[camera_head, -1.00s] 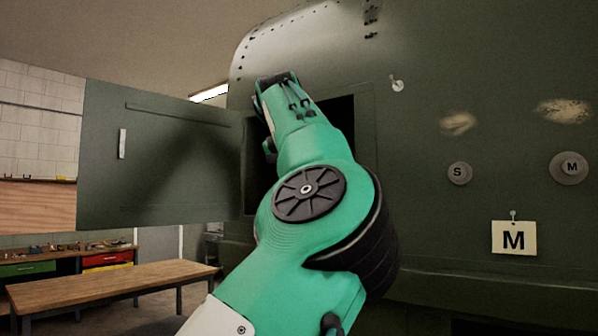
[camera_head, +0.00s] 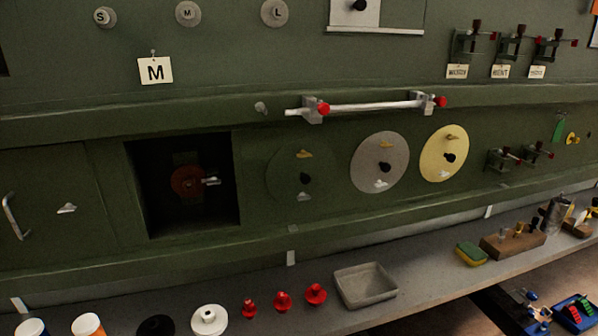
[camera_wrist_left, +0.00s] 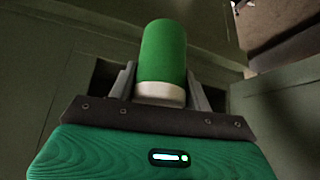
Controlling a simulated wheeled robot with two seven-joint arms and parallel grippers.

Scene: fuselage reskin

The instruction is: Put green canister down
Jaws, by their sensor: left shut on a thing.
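The green canister (camera_wrist_left: 163,52) shows in the left wrist view, with a pale band at its near end. My left gripper (camera_wrist_left: 163,88) is shut on it, with one grey finger on each side near the pale end. Dark green panel surfaces surround it, and I cannot tell whether the canister touches any of them. The head view shows neither the green canister nor either gripper.
A grey ledge (camera_head: 440,290) runs below the green fuselage wall. A square opening (camera_head: 150,215) holds a red valve (camera_head: 187,181).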

